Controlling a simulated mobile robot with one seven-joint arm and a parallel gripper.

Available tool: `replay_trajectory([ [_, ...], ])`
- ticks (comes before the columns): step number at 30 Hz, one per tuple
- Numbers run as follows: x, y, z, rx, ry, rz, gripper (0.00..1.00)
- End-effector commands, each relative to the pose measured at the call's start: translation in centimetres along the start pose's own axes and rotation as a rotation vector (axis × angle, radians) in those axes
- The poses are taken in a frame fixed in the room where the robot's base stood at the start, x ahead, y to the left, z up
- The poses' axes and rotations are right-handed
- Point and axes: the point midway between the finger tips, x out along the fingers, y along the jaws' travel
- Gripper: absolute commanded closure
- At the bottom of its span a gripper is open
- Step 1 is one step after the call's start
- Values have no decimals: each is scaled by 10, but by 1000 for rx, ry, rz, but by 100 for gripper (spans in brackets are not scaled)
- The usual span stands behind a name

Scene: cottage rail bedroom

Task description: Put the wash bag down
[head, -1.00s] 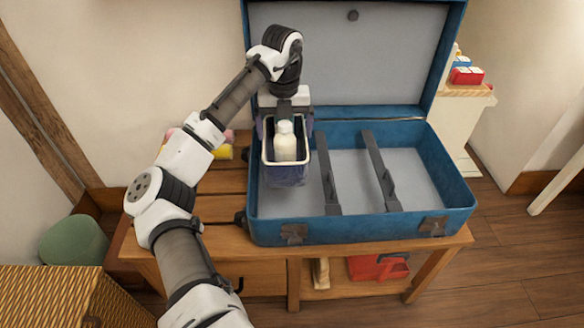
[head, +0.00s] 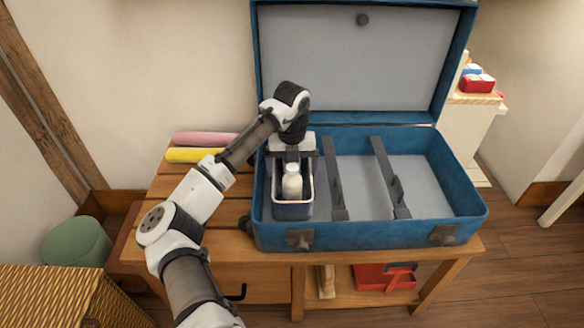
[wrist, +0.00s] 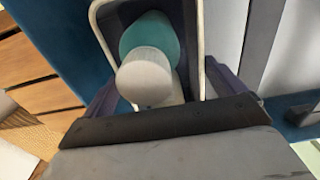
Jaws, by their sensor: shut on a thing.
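The wash bag (head: 293,210) is a dark blue, open-topped bag with a pale rim, holding a white-capped bottle (head: 292,182). It is upright inside the left compartment of the open blue suitcase (head: 370,232), left of the first strap. My gripper (head: 292,158) is shut on its back side from above. In the wrist view the bag's pale rim (wrist: 98,22) shows, with the bottle's white cap (wrist: 150,78) and teal body inside. Whether the bag's base touches the suitcase floor is hidden.
Two dark straps (head: 334,180) cross the suitcase floor; the space right of them is empty. The raised lid (head: 360,60) stands behind. A pink roll (head: 205,138) and a yellow roll (head: 195,155) lie on the wooden bench (head: 170,190) to the left.

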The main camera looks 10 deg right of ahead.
Motion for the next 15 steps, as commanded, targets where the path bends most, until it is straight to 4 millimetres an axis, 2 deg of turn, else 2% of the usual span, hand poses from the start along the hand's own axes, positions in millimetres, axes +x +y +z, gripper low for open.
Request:
replay_trajectory([
  [6, 1, 0, 0, 0, -1, -1, 44],
  [7, 3, 0, 0, 0, 0, 0, 4],
  [8, 2, 0, 0, 0, 0, 0, 0],
  [15, 2, 0, 0, 0, 0, 1, 0],
])
